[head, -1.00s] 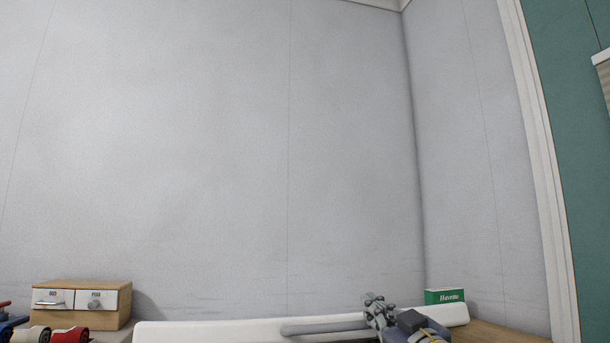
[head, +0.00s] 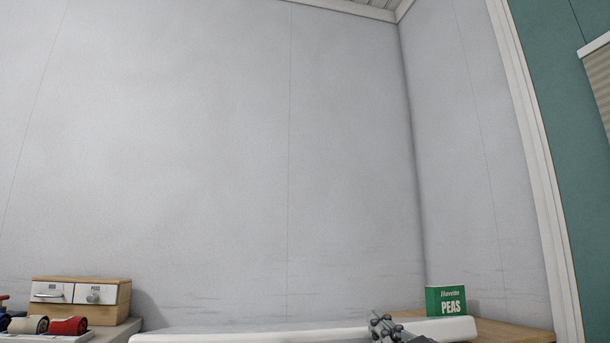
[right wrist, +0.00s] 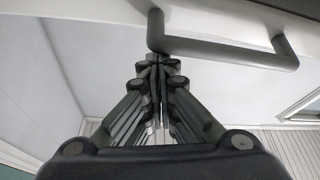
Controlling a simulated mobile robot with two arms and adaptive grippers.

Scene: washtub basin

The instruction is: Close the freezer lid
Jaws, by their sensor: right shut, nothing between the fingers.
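The freezer lid (head: 300,333) is a white slab along the bottom edge of the head view; only its upper part shows. In the right wrist view its white edge (right wrist: 80,9) crosses the top, with a dark grey bar handle (right wrist: 230,52) on it. My right gripper (head: 381,322) shows at the lid's right part in the head view. In the right wrist view the right gripper (right wrist: 158,62) is shut and empty, its fingertips by the handle's left end. I cannot tell whether they touch it. My left gripper is not in view.
A green peas box (head: 446,300) stands on a wooden surface (head: 510,336) behind the lid's right end. At left are a small wooden drawer unit (head: 122,302) and coloured rolled items (head: 69,326). A grey wall (head: 220,150) stands behind.

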